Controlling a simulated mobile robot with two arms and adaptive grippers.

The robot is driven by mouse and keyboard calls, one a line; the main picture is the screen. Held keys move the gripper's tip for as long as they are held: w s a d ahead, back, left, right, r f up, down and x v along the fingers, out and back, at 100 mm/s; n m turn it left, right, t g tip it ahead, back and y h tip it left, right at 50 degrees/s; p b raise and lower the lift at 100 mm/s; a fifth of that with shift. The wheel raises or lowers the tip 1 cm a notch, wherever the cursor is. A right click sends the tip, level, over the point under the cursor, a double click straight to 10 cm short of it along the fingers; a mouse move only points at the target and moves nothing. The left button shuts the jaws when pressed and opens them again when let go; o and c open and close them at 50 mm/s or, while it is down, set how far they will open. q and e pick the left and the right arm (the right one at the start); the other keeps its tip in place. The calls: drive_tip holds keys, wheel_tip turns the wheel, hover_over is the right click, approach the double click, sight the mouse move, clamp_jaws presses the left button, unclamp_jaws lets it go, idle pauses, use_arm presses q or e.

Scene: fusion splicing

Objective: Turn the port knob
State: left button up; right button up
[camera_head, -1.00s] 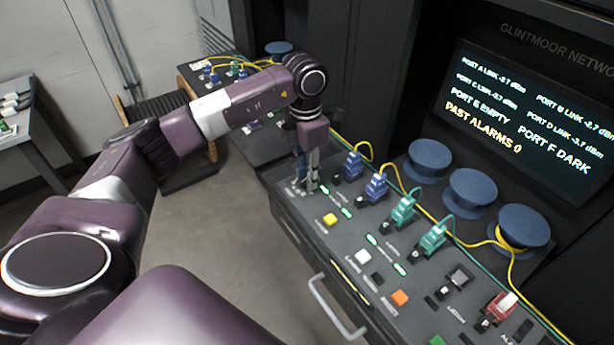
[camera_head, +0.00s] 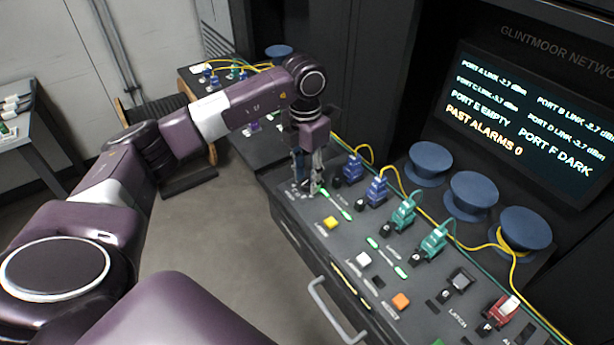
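My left gripper (camera_head: 309,186) points down at the far left end of the dark console panel (camera_head: 325,258). Its fingertips are at the panel top, beside a lit green strip (camera_head: 346,215). A row of ports runs rightward with blue connectors (camera_head: 377,190), green connectors (camera_head: 434,241) and a red connector (camera_head: 501,311). A small black knob (camera_head: 361,205) sits near a blue connector. My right gripper is not in view.
Yellow and green cables run behind the connectors, past blue spools (camera_head: 472,194). A yellow button (camera_head: 331,223), a white button (camera_head: 363,259) and an orange button (camera_head: 400,301) are at the front. The screen (camera_head: 527,117) reads port E empty and port F dark. Open floor lies left.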

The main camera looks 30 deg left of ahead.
sight(306, 180)
use_arm(q)
drive_tip(key=shift+o, duration=0.4)
wheel_tip(306, 180, up, 12)
drive_tip(key=shift+a, duration=0.15)
drive_tip(key=shift+f, duration=0.1)
idle(0.6)
